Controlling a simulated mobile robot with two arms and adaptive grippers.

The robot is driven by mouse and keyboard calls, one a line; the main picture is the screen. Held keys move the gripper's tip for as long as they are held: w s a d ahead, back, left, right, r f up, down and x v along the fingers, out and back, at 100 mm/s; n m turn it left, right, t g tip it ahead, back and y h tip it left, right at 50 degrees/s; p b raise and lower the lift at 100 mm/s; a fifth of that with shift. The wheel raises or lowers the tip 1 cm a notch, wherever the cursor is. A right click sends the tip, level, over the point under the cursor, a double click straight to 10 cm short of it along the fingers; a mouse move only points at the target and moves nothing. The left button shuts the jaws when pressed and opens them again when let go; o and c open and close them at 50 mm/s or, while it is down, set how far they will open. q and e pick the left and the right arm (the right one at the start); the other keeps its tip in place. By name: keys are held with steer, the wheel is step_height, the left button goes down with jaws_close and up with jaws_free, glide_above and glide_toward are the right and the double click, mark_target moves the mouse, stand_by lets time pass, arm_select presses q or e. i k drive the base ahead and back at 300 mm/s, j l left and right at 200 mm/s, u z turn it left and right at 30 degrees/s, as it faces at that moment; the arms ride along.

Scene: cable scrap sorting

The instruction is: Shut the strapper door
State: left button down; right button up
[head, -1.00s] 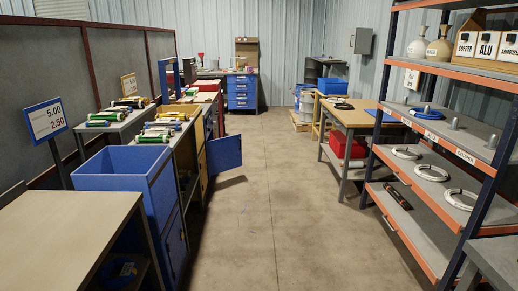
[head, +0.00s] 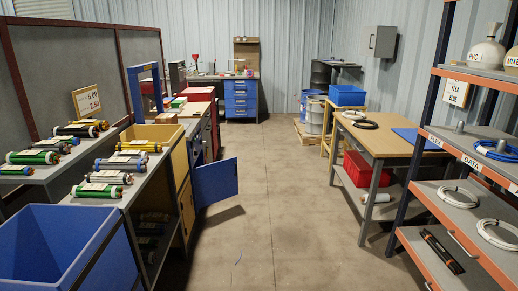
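A blue door (head: 216,182) stands open on the left side of the aisle. It juts out from the left-hand row of units into the walkway, with a small dark mark near its free edge. It seems to belong to the unit with the blue arch (head: 143,71), which looks like the strapper; the yellow bin in front hides part of that unit. The door's hinge side is at the left, close to the yellow and dark cabinet fronts. Neither of my grippers is in view.
Left: a blue bin (head: 92,262), a shelf of cable rolls (head: 105,180) and a yellow bin (head: 172,139). Right: a wooden workbench (head: 385,136) and a rack (head: 452,210) with white coils.

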mark_target(215, 182)
steer(key=i, duration=3.85)
